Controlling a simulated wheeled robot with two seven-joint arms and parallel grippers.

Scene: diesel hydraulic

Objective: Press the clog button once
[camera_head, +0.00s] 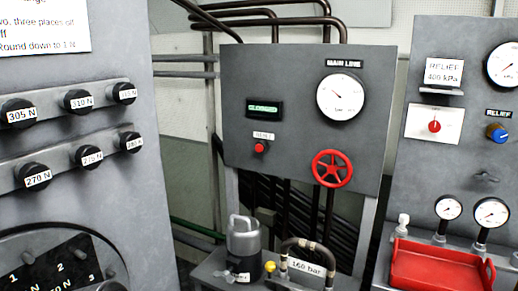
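A grey panel (232,85) marked MAIN LINE stands in the middle. It bears a small display (263,108) with green lettering that is too small to read surely. Below it is a red push button (260,148) under a small white label (263,135). A yellow round knob or button (270,266) sits low on the bench, beside a grey metal canister (243,240) with a handle. I cannot tell from the labels which of these is the clog button. Neither of my grippers shows in this view.
A red valve wheel (332,168) and a white gauge (340,97) are on the middle panel. A curved hose (308,247) stands by a 160 bar label (306,267). A red tray (440,267) is at right. Black labelled weights (78,100) hang at left.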

